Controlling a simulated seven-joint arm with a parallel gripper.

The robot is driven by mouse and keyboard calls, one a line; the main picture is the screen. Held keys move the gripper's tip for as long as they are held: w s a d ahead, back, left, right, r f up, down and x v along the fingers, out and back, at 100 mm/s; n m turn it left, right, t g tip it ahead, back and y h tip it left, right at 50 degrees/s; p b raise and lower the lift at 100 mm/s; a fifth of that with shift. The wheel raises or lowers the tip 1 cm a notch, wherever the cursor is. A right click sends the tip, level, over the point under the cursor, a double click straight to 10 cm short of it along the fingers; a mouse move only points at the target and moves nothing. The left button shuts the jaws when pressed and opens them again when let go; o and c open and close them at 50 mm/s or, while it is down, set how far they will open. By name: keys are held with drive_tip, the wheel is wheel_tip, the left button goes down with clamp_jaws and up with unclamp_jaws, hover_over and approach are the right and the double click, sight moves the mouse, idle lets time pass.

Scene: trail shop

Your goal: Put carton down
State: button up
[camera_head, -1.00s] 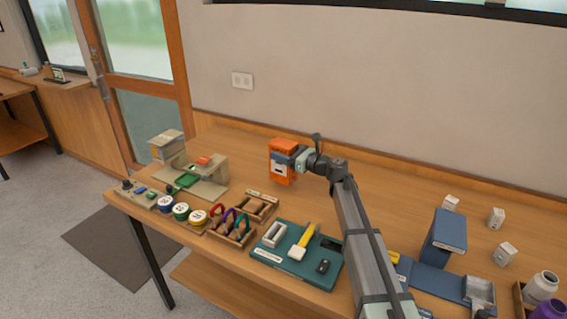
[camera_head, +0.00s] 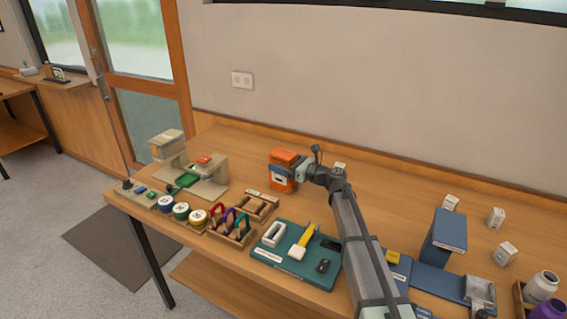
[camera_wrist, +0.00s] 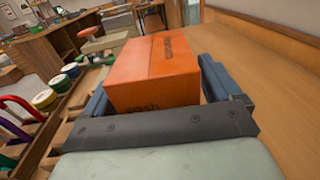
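The orange carton (camera_head: 284,158) is upright at the back of the wooden table in the head view, with a pale and dark label band on its side. My gripper (camera_head: 283,171) reaches it from the right and is shut around its sides. In the wrist view the carton (camera_wrist: 155,70) sits between the two blue-grey fingers of my gripper (camera_wrist: 160,85), which are against its left and right faces. The carton's underside is hidden, so I cannot tell whether it touches the table.
A beige machine (camera_head: 205,175) stands left of the carton. Wooden trays (camera_head: 262,205), coloured tape rolls (camera_head: 181,211) and a teal tool mat (camera_head: 297,254) lie in front. A blue stand (camera_head: 444,236) and small white boxes (camera_head: 496,217) are at right.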

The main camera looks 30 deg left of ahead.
sight(294, 162)
drive_tip(key=shift+d+f, duration=0.1)
drive_tip(key=d, duration=0.4)
drive_tip(key=s+d, duration=0.1)
drive_tip(key=d, duration=0.8)
drive_tip(key=shift+s+d, duration=0.25)
drive_tip(key=shift+s, duration=0.1)
drive_tip(key=shift+r, duration=0.2)
drive_tip(key=a, duration=0.2)
drive_tip(key=a+r, duration=0.1)
drive_tip(key=a, duration=0.2)
drive_tip(key=w+a, duration=0.1)
drive_tip(key=a, duration=0.2)
drive_tip(key=shift+w+a+r, duration=0.1)
drive_tip(key=shift+r, duration=0.05)
drive_tip(key=shift+w+a+r, duration=0.1)
drive_tip(key=shift+w+a, duration=0.05)
drive_tip(key=shift+a, duration=1.25)
drive_tip(key=shift+w+a+r, duration=0.1)
drive_tip(key=shift+a, duration=1.3)
drive_tip(key=shift+c, duration=0.3)
